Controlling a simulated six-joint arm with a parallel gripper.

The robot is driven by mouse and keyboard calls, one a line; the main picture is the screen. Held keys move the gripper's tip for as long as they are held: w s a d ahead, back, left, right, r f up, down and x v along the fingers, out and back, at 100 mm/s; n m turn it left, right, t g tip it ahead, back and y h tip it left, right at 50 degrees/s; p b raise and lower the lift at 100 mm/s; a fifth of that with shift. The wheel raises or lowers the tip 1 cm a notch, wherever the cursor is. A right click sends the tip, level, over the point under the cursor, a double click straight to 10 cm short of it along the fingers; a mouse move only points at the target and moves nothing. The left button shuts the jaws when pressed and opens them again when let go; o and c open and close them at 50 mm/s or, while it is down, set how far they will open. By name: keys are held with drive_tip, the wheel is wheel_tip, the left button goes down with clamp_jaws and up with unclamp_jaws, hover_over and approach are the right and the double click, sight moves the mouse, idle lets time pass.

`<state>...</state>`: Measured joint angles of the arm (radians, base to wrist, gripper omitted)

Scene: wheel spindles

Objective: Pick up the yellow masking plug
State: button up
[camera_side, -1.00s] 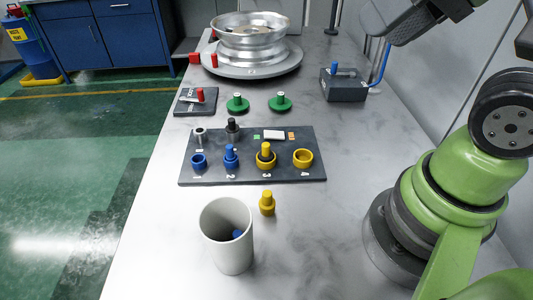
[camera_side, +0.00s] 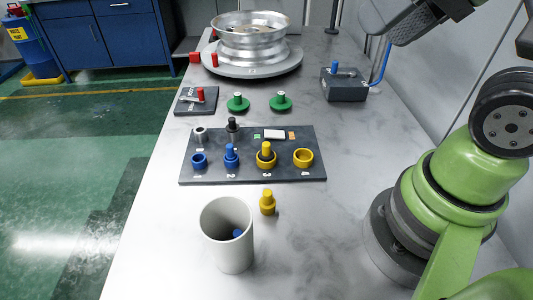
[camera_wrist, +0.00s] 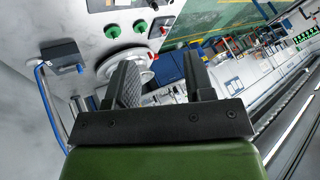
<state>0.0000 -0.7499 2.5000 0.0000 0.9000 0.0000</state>
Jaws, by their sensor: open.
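A yellow masking plug (camera_side: 267,202) stands upright on the table, between the dark board and the white cup. No yellow plug shows in the wrist view.
A white cup (camera_side: 228,258) with something blue inside stands at the front. The dark board (camera_side: 200,175) also bears blue parts (camera_side: 231,157). Green knobs (camera_side: 281,102), a dark box (camera_side: 343,88) and a metal wheel (camera_side: 250,40) stand farther back.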

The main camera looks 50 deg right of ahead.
drive_tip(key=w+f+n+g, duration=0.1)
drive_tip(key=w+n+g, duration=0.1)
drive_tip(key=w, duration=0.3)
drive_tip(key=n+g+h, duration=0.2)
drive_tip(key=n+g, duration=0.3)
drive_tip(key=n, duration=0.3)
hover_over(266, 144)
wheel_tip(266, 144, down, 20)
drive_tip(key=shift+s+d+f, duration=0.1)
drive_tip(key=shift+f, duration=3.2)
clamp_jaws()
